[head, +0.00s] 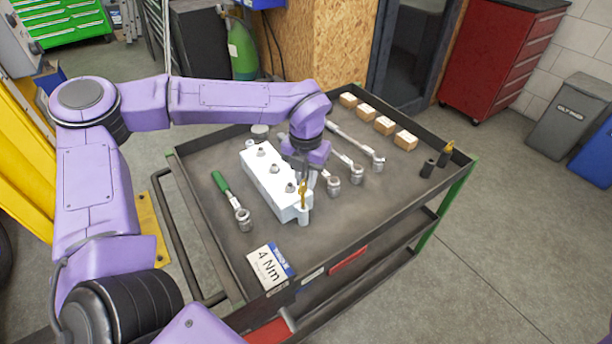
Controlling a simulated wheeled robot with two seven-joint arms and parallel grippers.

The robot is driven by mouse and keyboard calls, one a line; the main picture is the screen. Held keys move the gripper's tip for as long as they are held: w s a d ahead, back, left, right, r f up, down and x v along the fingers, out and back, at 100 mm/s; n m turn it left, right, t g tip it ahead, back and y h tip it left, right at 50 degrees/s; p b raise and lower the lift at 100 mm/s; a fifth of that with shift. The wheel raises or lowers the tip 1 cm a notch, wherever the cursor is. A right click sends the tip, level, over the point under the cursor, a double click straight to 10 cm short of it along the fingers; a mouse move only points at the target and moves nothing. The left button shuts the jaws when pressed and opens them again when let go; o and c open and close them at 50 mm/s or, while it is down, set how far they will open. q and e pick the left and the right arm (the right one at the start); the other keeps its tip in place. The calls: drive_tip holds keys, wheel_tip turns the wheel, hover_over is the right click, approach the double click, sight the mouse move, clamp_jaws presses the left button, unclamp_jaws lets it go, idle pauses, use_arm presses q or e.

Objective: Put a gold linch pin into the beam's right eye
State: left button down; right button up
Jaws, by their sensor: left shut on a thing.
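The white beam (266,185) lies on the cart top with several grey bolt heads along it. Its right eye (304,216) sticks out at the near end. A gold linch pin (303,194) stands about upright just over that eye; I cannot tell whether its tip is inside the hole. My left gripper (307,178) is shut on the pin, reaching down from above, and its fingers partly hide the pin's top. A second gold piece (450,146) shows at a black holder on the cart's right side. My right gripper is not in view.
A green-handled wrench (230,198) lies left of the beam, and several metal wrenches (356,173) lie to its right. A "4 Nm" card (268,266) lies in front. Wooden blocks (384,125) line the back right. The cart's raised rim (386,240) surrounds everything.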

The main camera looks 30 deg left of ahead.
use_arm(q)
drive_tip(key=shift+f, duration=0.15)
idle(0.4)
drive_tip(key=shift+f+b, duration=1.7)
drive_tip(key=shift+f, duration=1.15)
drive_tip(key=c, duration=1)
unclamp_jaws()
drive_tip(key=shift+r, duration=0.15)
wheel_tip(320, 180, up, 10)
drive_tip(key=shift+r, duration=0.2)
